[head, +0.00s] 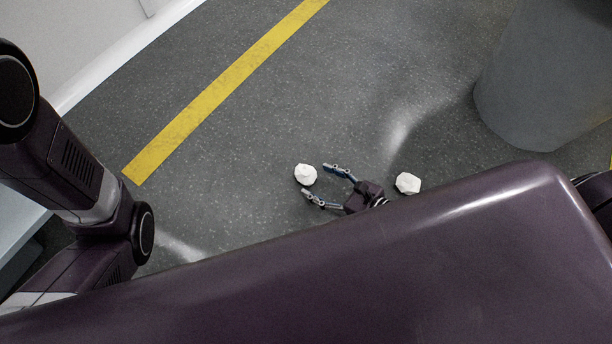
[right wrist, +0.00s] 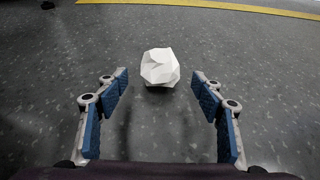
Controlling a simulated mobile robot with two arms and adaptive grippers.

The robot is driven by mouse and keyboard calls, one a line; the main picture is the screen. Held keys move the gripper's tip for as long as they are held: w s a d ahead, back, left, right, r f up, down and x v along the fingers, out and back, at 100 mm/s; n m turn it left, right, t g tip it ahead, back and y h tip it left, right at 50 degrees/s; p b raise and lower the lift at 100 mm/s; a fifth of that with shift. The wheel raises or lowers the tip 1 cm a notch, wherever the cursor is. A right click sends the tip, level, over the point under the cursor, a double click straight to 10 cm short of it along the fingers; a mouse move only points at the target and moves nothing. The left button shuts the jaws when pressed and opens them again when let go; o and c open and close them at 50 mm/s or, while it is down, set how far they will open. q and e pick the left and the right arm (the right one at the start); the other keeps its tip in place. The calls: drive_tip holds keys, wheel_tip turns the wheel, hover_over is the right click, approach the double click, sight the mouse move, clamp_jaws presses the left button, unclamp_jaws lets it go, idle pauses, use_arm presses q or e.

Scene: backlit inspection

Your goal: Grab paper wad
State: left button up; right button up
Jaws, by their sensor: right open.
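A white crumpled paper wad (head: 305,174) lies on the grey floor, just beyond the fingertips of my right gripper (head: 318,182) in the head view. In the right wrist view the same wad (right wrist: 160,67) sits ahead of the open fingers (right wrist: 160,95), roughly centred between them and not touching either. The blue finger pads are wide apart with nothing between them. A second white wad (head: 408,183) lies on the floor to the right of the gripper's wrist in the head view. My left gripper is not in view; only part of the left arm shows.
A yellow stripe (head: 225,90) runs across the floor beyond the wad. A large grey cylinder (head: 540,85) stands at the upper right. A white wall edge (head: 130,52) is at upper left. The speckled floor around the wad is clear.

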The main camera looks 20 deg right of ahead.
sight(315, 179)
drive_tip(key=b+x, duration=0.1)
drive_tip(key=x, duration=0.3)
drive_tip(key=shift+b, duration=0.3)
drive_tip(key=c, duration=0.9)
